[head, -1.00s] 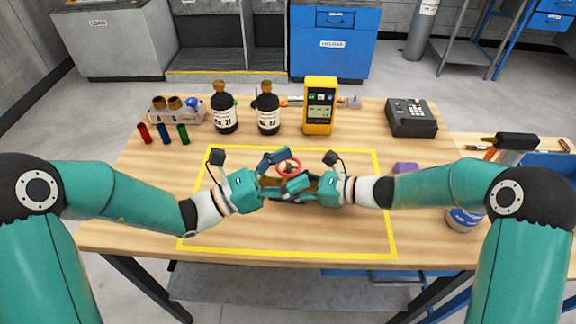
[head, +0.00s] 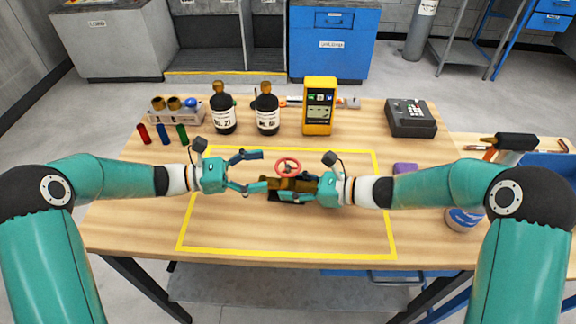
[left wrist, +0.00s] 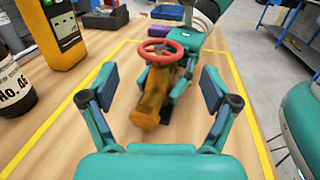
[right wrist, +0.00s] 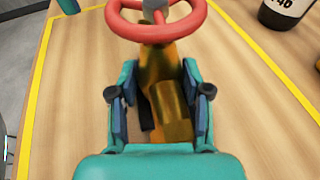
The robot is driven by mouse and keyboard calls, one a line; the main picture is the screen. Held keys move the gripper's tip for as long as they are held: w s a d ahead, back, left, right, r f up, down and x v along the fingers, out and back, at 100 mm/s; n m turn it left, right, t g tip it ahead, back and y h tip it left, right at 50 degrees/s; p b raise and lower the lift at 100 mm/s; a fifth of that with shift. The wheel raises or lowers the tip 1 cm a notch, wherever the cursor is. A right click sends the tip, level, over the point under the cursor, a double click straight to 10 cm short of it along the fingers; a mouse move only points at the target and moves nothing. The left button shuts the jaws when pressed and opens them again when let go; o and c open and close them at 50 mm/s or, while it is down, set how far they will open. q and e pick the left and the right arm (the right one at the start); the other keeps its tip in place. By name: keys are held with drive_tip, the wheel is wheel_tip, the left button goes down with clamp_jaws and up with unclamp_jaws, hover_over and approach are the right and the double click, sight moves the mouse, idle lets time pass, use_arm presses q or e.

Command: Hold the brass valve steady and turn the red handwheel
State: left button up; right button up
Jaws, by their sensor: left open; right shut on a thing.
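The brass valve (head: 284,184) lies inside the yellow taped area, with its red handwheel (head: 289,166) on top. My right gripper (head: 312,185) is shut on the valve body from the right. In the right wrist view its fingers press both sides of the brass body (right wrist: 174,112), below the handwheel (right wrist: 156,30). My left gripper (head: 254,172) is open and empty, a little left of the valve and pointing at it. In the left wrist view the valve (left wrist: 154,98) and handwheel (left wrist: 161,51) show beyond the two spread fingers, apart from them.
Two dark bottles (head: 224,112) and a yellow meter (head: 320,106) stand behind the taped area. A rack (head: 176,112) and several small coloured tubes are at the back left. A purple block (head: 405,168) lies near my right arm. The front of the taped area is clear.

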sight(287, 165)
use_arm(q)
drive_tip(key=d, duration=0.3)
drive_tip(key=w+d, duration=0.1)
drive_tip(key=d, duration=0.2)
drive_tip(key=shift+w+d, duration=0.1)
drive_tip(key=shift+d, duration=0.1)
drive_tip(key=c, duration=1.2)
drive_tip(key=shift+r+n+t, duration=0.1)
drive_tip(key=shift+n+t, duration=0.3)
drive_tip(key=shift+t, duration=0.2)
